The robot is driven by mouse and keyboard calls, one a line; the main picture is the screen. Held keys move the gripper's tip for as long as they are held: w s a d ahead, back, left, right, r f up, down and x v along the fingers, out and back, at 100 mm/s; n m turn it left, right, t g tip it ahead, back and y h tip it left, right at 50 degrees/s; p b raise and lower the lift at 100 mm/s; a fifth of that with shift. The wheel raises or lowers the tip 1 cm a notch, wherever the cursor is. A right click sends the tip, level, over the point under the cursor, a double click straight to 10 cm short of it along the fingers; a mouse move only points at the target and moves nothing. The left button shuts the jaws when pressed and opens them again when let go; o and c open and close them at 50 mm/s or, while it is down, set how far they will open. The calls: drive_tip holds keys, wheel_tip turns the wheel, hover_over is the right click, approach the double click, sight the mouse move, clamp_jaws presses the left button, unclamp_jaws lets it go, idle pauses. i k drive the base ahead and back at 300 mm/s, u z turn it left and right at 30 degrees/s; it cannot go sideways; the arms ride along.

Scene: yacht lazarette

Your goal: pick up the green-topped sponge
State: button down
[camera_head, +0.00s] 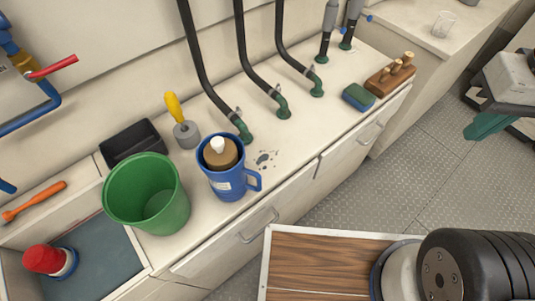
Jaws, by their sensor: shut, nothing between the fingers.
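The green-topped sponge (358,97) lies on the white counter near its front edge, toward the right end. Its top is green and its side is blue. My gripper (474,131) is at the right edge of the head view, over the grey floor, with teal fingers below a pale grey body. It is well to the right of the sponge and apart from it. The fingers look shut and hold nothing.
A wooden block with pegs (390,75) stands close right of the sponge. Hoses rise from green fittings (317,88) behind it. A blue jug (230,180), green bucket (147,195), black tray (132,142) and yellow-handled tool (186,132) stand left. Open floor (400,170) lies in front.

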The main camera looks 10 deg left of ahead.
sight(361, 99)
drive_tip(key=k, duration=0.6)
drive_tip(key=z, duration=0.55)
drive_tip(key=i, duration=1.2)
drive_tip(key=u, duration=0.3)
